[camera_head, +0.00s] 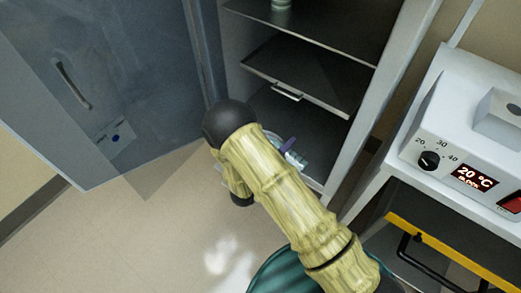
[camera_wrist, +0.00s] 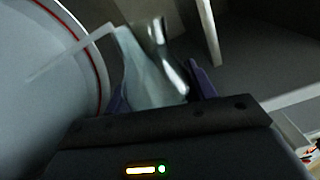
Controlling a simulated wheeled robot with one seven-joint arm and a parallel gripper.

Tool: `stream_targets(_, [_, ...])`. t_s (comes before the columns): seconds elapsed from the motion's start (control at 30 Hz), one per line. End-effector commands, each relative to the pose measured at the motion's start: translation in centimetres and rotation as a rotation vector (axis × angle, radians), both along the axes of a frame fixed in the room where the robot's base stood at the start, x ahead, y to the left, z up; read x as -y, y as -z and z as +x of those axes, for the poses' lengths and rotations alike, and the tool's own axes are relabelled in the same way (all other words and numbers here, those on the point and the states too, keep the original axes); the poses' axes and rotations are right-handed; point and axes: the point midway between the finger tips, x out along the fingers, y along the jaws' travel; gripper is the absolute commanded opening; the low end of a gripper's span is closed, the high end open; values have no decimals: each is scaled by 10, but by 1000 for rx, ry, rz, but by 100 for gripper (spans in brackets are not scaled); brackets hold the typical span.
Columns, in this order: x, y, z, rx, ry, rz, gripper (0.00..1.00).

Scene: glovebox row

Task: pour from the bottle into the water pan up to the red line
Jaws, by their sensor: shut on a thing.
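My gripper (camera_wrist: 158,88) has purple fingers and is shut on a translucent bottle (camera_wrist: 145,72) in the wrist view. A thin pale bar runs from beside the bottle across the pan; I cannot tell if it is a spout. The white round water pan (camera_wrist: 35,100) fills the left of the wrist view, with a red line (camera_wrist: 91,40) along its wall near the rim. Any water level in it is not clear. In the head view my gripper (camera_head: 289,146) and the clear bottle (camera_head: 298,160) are low in the open cabinet, partly behind my arm. The pan is mostly hidden there.
The cabinet has metal shelves (camera_head: 305,75) above my gripper. Its door (camera_head: 95,90) stands open at the left. The floor (camera_head: 160,240) at lower left is clear.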

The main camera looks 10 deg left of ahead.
Motion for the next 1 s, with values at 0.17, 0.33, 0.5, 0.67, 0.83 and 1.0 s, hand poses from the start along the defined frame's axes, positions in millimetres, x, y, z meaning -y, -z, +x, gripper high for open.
stream_targets(0.17, [-2, 0, 1, -4, 1, -15, 10])
stream_targets(0.33, [-3, 0, 2, -10, 1, -28, 10])
stream_targets(0.5, [-3, 1, 2, -16, 1, -39, 10])
stream_targets(0.67, [-4, 1, 3, -21, 1, -48, 10])
stream_targets(0.83, [-5, 2, 3, -25, 1, -57, 10])
stream_targets(1.0, [-6, 2, 3, -29, 1, -65, 10])
